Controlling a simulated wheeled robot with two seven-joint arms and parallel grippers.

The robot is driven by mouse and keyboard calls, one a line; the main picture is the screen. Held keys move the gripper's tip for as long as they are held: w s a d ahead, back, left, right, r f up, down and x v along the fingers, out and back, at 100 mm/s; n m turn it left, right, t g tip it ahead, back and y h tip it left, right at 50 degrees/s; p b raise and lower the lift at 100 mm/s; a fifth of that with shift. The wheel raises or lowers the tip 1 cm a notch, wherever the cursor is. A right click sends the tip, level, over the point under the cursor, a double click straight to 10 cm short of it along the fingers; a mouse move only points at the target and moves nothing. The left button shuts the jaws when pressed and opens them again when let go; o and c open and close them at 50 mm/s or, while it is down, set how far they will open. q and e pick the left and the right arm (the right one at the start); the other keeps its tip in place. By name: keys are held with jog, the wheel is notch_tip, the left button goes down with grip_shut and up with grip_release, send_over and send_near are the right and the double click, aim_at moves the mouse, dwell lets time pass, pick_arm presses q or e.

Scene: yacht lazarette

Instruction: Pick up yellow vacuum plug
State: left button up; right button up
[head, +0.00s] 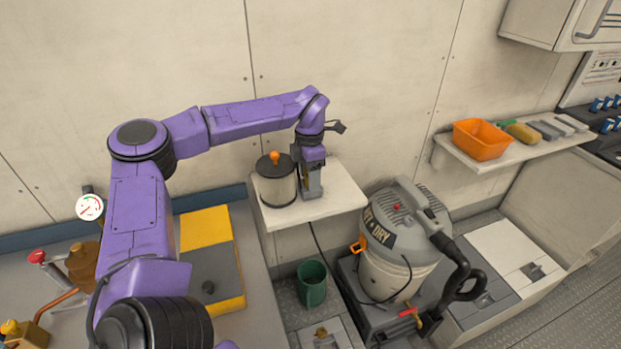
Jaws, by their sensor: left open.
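My left gripper (312,190) points down over the small white shelf (340,195), just right of a cream canister with a dark lid and orange knob (277,180). It is open. A yellow vacuum plug does not show clearly; the gripper may hide it, and I cannot tell whether it lies between the fingers. A black cord (318,243) hangs from the shelf's front edge below the gripper and runs towards the grey wet/dry vacuum (393,262). An orange part (358,244) sits on the vacuum's left side. My right gripper is out of view.
A green bin (312,284) stands on the floor below the shelf. A wall shelf at right holds an orange tub (481,139) and sponges. A yellow and grey case (207,232) lies on the left bench, beside my arm. The shelf's right part is clear.

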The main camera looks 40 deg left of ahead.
pick_arm(q)
jog(key=c, duration=1.1)
jog(key=shift+o, duration=0.2)
